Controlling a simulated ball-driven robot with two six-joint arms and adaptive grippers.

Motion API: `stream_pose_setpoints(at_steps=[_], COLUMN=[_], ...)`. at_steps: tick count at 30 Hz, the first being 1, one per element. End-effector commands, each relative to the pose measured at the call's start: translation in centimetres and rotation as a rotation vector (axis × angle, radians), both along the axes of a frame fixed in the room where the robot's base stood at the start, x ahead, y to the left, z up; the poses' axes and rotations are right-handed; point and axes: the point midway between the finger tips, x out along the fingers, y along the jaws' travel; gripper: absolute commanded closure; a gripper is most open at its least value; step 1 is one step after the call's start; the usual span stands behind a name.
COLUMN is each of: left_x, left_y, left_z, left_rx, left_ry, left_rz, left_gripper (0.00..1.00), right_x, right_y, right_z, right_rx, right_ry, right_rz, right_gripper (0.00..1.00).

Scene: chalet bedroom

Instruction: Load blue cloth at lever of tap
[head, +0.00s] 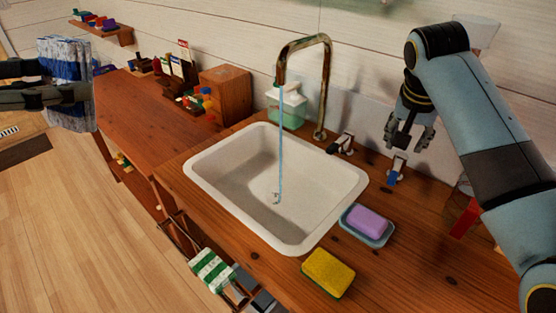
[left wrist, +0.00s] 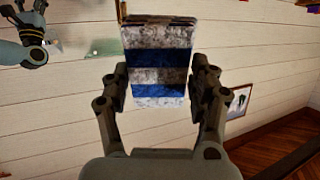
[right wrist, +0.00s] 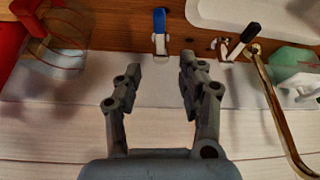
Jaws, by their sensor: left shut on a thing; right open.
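A folded blue-and-white striped cloth (head: 66,62) is held up at the far left of the head view. My left gripper (head: 84,93) is shut on it; the left wrist view shows the cloth (left wrist: 158,62) between the two fingers. A brass tap (head: 326,90) stands behind the white sink, with a thin stream of water running into the basin. A black lever (head: 342,144) sits near the tap's base, and a blue lever (head: 395,176) stands to its right. My right gripper (head: 409,140) is open and empty above the blue lever (right wrist: 160,22), apart from it.
The white sink (head: 205,177) is set in a wooden counter (head: 410,250). A purple soap (head: 367,221) on a dish and a yellow sponge (head: 328,273) lie at its right. A soap dispenser (head: 286,108) and a wooden box (head: 225,93) stand behind. Free floor lies at left.

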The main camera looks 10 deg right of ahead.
Motion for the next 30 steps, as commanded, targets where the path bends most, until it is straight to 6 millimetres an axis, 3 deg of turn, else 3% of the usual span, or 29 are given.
stream_pose_setpoints(at_steps=[2, 8, 21, 30], left_x=[0.0, 0.0, 0.0, 0.0], left_y=[0.0, 0.0, 0.0, 0.0], left_z=[-1.0, -1.1, -1.6, -1.8], left_rx=[0.000, 0.000, 0.000, 0.000], left_ry=[0.000, 0.000, 0.000, 0.000], left_rz=[0.000, 0.000, 0.000, 0.000], left_gripper=[0.69, 0.69, 0.69, 0.69], right_x=[0.0, 0.4, 2.9, 3.5], right_y=[0.0, -0.4, -2.5, -3.0], right_z=[-1.0, -2.5, -10.5, -12.2], right_rx=[0.000, -0.001, 0.000, 0.000], right_ry=[0.000, 0.004, 0.002, 0.000], right_rz=[0.000, 0.000, 0.001, 0.000], right_gripper=[0.60, 0.60, 0.60, 0.60])
